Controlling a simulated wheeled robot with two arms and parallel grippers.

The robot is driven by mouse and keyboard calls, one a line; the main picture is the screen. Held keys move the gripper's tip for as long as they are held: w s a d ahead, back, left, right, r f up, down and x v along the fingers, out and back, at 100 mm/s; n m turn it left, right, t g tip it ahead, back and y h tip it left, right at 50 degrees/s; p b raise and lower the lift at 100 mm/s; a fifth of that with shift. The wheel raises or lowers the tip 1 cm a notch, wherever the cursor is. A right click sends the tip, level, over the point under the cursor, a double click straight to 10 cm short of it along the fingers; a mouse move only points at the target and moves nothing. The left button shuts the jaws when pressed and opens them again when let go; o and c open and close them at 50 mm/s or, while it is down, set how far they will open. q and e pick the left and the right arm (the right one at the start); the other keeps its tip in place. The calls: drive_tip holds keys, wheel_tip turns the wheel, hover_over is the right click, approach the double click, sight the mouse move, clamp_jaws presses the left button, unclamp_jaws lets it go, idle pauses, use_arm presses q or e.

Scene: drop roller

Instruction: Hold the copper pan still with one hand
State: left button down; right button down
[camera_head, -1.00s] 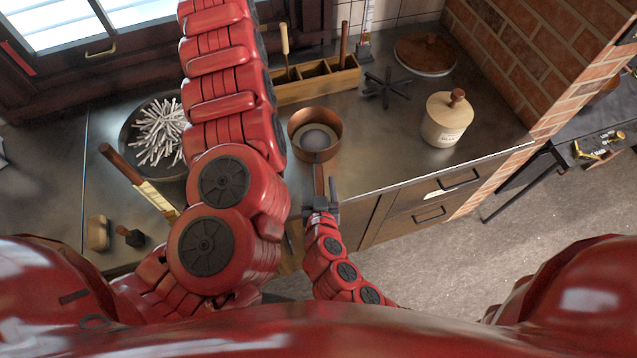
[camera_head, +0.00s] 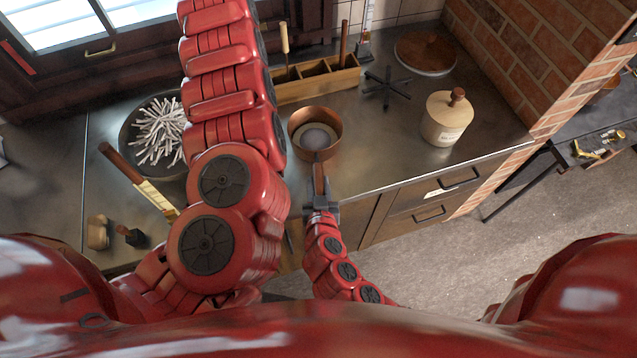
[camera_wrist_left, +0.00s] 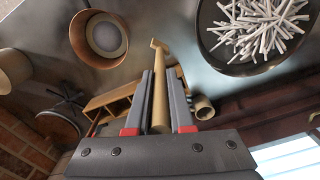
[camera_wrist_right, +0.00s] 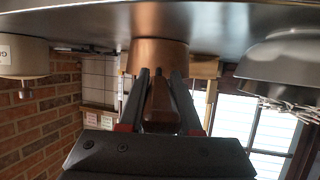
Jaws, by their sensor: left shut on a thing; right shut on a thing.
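The copper pan (camera_head: 315,128) sits upright on the metal counter, with a pale round patch inside it. Its brown handle (camera_head: 319,178) points towards me. My right gripper (camera_head: 320,206) is shut on the handle, and the right wrist view shows the handle between the fingers (camera_wrist_right: 160,90). The pan also shows in the left wrist view (camera_wrist_left: 101,40). My left gripper (camera_wrist_left: 160,90) is shut on a tan wooden stick tool (camera_wrist_left: 160,105) with a short crosspiece at its end, apart from the pan. In the head view the left gripper is hidden.
A dark round dish of white sticks (camera_head: 160,130) stands left of the pan. A wooden box with compartments (camera_head: 310,82) is behind it. A black star-shaped trivet (camera_head: 386,88), a lidded crock (camera_head: 446,120) and a round wooden lid (camera_head: 425,52) are to the right.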

idle(0.7)
drive_tip(key=c, duration=0.6)
unclamp_jaws()
drive_tip(key=shift+c, duration=0.2)
drive_tip(key=shift+c, duration=0.2)
clamp_jaws()
